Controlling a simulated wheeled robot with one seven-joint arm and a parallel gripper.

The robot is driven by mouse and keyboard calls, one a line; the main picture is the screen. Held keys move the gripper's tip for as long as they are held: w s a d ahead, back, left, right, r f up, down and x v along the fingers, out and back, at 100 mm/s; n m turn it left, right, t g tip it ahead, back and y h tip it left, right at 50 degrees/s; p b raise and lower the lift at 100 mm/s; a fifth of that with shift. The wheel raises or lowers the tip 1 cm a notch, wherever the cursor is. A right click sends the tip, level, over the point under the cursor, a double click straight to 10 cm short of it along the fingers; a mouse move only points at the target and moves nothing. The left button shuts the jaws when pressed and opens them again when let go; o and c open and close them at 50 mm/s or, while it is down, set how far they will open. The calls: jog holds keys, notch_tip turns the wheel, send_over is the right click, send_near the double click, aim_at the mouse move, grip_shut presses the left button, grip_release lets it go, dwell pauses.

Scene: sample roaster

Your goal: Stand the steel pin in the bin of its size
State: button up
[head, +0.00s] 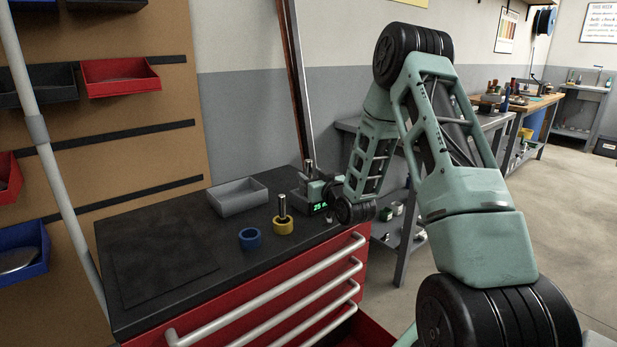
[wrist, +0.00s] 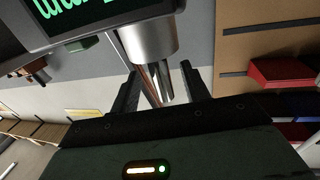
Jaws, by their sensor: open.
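The steel pin (wrist: 160,82) stands upright in a steel socket of a gauge with a green-lit display (head: 319,208). In the head view its top (head: 309,166) rises above my gripper (head: 316,188). My gripper is open, and in the wrist view its fingers (wrist: 158,84) are on either side of the pin with gaps. The display reads about 25 in the head view, with the rest of the text cut off. A yellow round bin (head: 283,225) has another steel pin (head: 282,206) standing in it. A blue round bin (head: 250,239) stands to its left and looks empty.
A grey open tray (head: 237,208) sits behind the bins on the black cabinet top (head: 165,265). The left part of the top is clear. Red drawers with long handles (head: 260,310) front the cabinet. A pegboard with small bins (head: 120,78) is behind.

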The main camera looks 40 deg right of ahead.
jog(key=shift+x, duration=1.15)
grip_shut()
jog(key=shift+r, duration=0.15)
